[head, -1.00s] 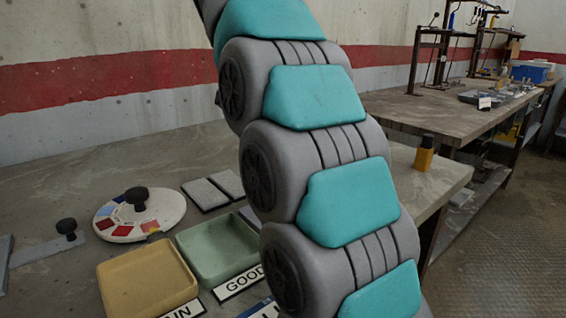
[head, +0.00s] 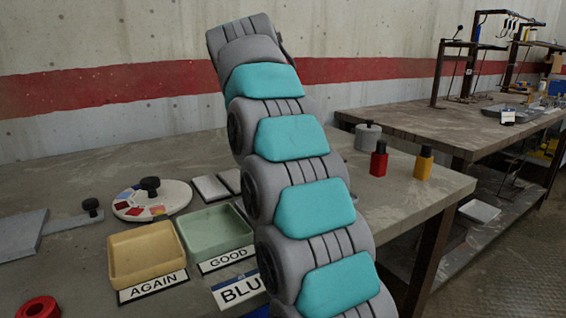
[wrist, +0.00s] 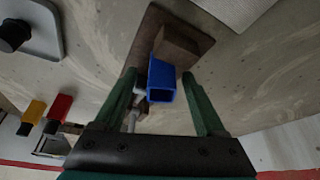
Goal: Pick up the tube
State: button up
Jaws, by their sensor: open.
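The tube (wrist: 162,82) is blue, square and hollow, with its open end facing the wrist camera. It extends from a brown block (wrist: 177,45) on a dark brown plate (wrist: 148,30). In the wrist view my gripper (wrist: 159,74) is open, with one green finger on each side of the tube. Gaps show between the tube and both fingers. I cannot tell how deep the tube lies between them. In the head view, my arm hides the tube and the gripper is not visible.
In the head view, a yellow tray (head: 150,258) and a green tray (head: 214,232) sit left of my arm. A red bottle (head: 378,163), a yellow bottle (head: 423,167) and a grey canister (head: 367,138) stand right of it. A wheel-shaped disc (head: 150,202) lies behind the trays.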

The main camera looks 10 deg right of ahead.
jog(key=shift+c, duration=0.2)
grip_shut()
dwell(0.3)
